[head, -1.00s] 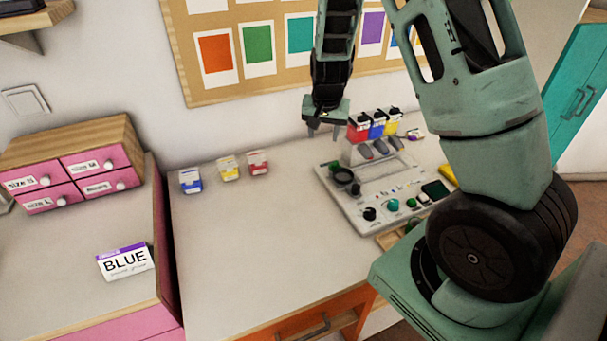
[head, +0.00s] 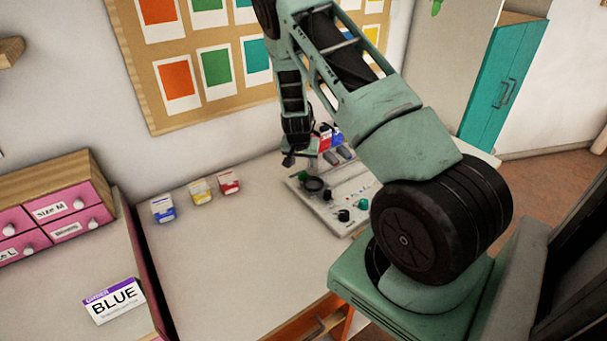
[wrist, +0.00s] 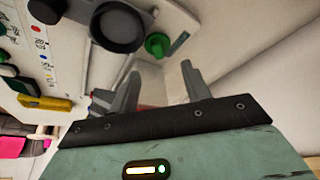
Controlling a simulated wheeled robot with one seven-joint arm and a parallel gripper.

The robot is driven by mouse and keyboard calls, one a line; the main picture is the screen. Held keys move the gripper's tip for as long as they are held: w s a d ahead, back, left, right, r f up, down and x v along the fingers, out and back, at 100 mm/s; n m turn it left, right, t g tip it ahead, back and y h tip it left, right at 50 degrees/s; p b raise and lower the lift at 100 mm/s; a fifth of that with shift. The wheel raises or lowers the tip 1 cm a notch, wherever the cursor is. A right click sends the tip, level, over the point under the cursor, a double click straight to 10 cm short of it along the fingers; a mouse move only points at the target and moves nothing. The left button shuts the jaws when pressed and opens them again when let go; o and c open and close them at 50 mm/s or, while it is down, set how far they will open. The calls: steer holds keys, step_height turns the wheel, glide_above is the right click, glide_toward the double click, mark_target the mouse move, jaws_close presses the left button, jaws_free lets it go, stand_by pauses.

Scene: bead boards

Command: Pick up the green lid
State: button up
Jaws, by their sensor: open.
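A small round green piece with a raised ridge (wrist: 157,44), which looks like the green lid, sits on the grey-white machine panel (wrist: 75,75) beside a black ring (wrist: 122,27). In the head view the green piece (head: 304,176) is at the panel's back left corner. My gripper (wrist: 160,75) is open, with nothing between its fingers. In the wrist view the green piece lies just beyond the fingertips, roughly centred between them. In the head view my gripper (head: 290,159) is just above and left of the green piece; its fingers are small and dark there.
Red and blue cartridges (head: 330,137) stand at the back of the machine, close to my gripper. Blue (head: 163,209), yellow (head: 201,191) and red (head: 228,182) boxes stand along the wall. My arm hides the machine's right side. The table's middle is clear.

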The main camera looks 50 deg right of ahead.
mark_target(304, 172)
steer(key=shift+p+x, duration=1.5)
steer(key=shift+x, duration=2)
steer(key=shift+r, duration=0.1)
steer(key=c, duration=0.7)
